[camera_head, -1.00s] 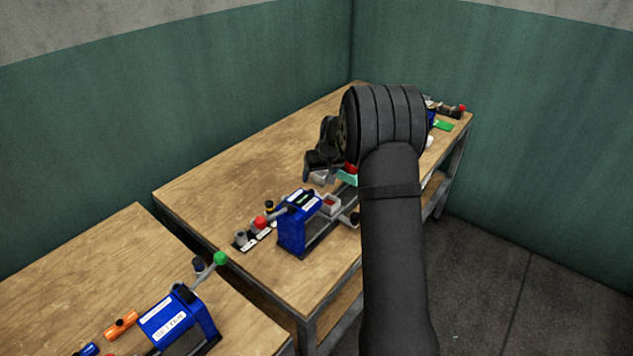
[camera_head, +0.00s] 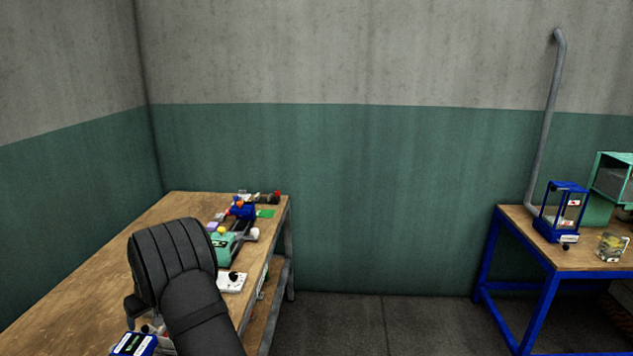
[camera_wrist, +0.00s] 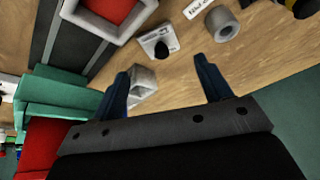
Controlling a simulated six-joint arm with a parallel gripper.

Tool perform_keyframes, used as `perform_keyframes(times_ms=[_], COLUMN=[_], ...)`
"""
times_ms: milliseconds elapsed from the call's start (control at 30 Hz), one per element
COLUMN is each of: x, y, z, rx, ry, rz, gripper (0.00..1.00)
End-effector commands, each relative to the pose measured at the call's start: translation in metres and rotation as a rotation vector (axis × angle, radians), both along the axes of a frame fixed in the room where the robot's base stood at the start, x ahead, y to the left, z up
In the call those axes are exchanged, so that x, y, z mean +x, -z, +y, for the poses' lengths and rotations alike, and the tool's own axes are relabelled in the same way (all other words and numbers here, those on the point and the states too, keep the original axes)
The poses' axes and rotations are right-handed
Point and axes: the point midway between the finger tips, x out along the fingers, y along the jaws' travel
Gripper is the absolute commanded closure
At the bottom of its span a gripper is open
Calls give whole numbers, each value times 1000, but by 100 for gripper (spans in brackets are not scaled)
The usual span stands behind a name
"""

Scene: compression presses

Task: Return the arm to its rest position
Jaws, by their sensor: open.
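My arm shows at the lower left of the head view, over the wooden bench (camera_head: 110,232). In the wrist view my gripper (camera_wrist: 165,76) is open, its two blue fingers wide apart. Nothing is held between them. The bench top lies beyond the fingertips. A pale hollow block (camera_wrist: 143,84) shows beside the left finger; I cannot tell the gap between them. In the head view the fingers are hidden behind my arm.
A green press (camera_head: 226,247) and a blue press (camera_head: 240,211) stand on the bench beyond my arm. The wrist view shows a grey ring (camera_wrist: 222,24) and a red-filled tray (camera_wrist: 110,10). A blue-legged table (camera_head: 520,242) stands at right. Open floor (camera_head: 370,320) lies between.

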Motion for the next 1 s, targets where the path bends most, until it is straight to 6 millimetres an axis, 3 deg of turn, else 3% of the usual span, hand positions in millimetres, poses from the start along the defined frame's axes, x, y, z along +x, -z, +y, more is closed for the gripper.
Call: perform_keyframes(times_ms=[367,600,1000], x=[8,8,8], y=[62,32,27], z=[22,22,22], rx=[-2,1,0], ry=[0,-1,0], rz=[1,-1,0], gripper=[29,29,29])
